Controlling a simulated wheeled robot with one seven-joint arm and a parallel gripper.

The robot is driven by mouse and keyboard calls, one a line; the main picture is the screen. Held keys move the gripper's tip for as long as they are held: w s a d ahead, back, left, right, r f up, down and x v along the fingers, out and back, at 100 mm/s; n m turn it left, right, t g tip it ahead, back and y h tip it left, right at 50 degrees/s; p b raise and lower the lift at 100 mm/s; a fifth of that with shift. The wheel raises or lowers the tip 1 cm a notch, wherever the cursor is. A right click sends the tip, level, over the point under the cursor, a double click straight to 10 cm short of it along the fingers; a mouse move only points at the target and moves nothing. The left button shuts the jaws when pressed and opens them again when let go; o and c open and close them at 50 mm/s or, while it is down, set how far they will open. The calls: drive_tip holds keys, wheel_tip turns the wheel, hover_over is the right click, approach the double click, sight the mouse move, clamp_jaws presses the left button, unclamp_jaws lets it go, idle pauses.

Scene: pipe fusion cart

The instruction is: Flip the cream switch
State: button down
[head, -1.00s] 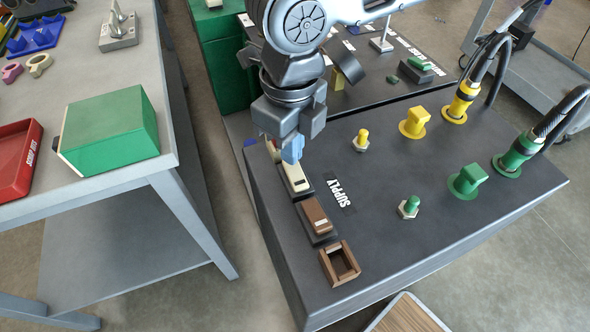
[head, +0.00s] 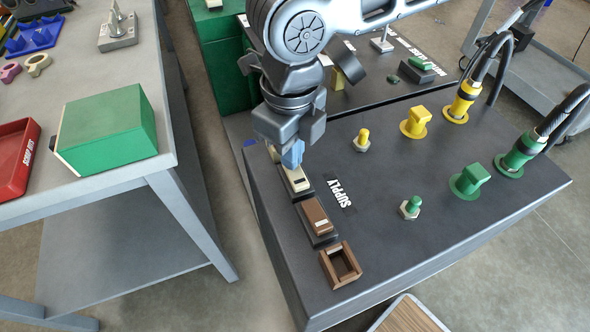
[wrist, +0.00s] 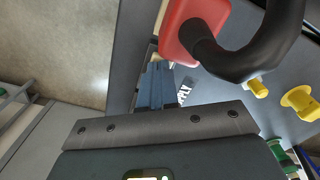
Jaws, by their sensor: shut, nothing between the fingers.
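The cream switch (head: 297,182) is a rocker on a dark base at the left edge of the dark panel, beside the SUPPLY label (head: 340,194). My gripper (head: 292,160) points down at the far end of the cream switch, with its blue fingertips shut and empty. The fingertips look at or just above the rocker; I cannot tell if they touch. In the wrist view the blue fingers (wrist: 155,88) hide most of the switch.
A brown switch (head: 316,214) and an open brown frame (head: 340,264) stand in line nearer the front. Green and yellow knobs (head: 415,122) and cable plugs are to the right. A red block with a black handle (wrist: 197,28) shows in the wrist view. A grey table (head: 160,150) stands left.

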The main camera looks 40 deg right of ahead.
wheel_tip(320, 180, up, 7)
drive_tip(key=p, duration=0.6)
drive_tip(key=shift+p, duration=0.4)
drive_tip(key=shift+f, duration=0.1)
idle(0.4)
